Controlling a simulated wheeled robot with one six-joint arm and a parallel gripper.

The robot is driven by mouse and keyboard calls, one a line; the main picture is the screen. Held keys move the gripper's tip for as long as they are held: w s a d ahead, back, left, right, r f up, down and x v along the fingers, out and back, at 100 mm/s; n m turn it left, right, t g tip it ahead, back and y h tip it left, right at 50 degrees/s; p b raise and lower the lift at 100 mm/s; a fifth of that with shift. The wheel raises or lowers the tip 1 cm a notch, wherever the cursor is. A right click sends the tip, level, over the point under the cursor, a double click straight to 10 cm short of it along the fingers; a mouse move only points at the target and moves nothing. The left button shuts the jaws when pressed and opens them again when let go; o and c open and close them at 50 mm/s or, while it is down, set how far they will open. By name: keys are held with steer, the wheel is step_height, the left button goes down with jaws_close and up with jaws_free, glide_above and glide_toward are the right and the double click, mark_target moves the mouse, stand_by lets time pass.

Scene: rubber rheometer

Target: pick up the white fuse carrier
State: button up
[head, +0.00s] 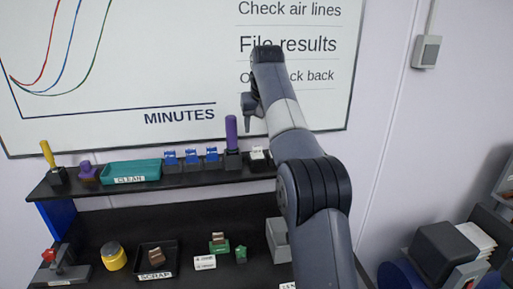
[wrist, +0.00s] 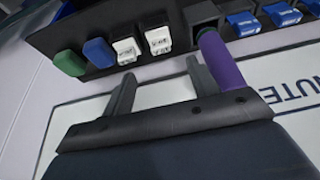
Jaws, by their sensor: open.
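Two small white blocks with dark print, (wrist: 127,50) and (wrist: 158,40), sit side by side on the dark shelf in the wrist view. They look like white fuse carriers, and I cannot tell them apart by kind. In the head view a white block (head: 257,154) shows on the shelf, partly hidden by my arm. My gripper (wrist: 160,72) is open and empty, its two fingers pointing toward the shelf edge, apart from the white blocks. In the head view my gripper (head: 249,108) hangs above the shelf in front of the whiteboard.
A tall purple handle (wrist: 222,62) stands close beside one finger. Blue blocks (head: 191,156) and a teal CLEAN tray (head: 130,171) share the shelf. A SCRAP tray (head: 172,248) sits below.

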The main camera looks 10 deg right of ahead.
mark_target(257, 147)
steer(key=x, duration=1)
steer(key=shift+w+f, duration=0.3)
steer(key=c, duration=0.9)
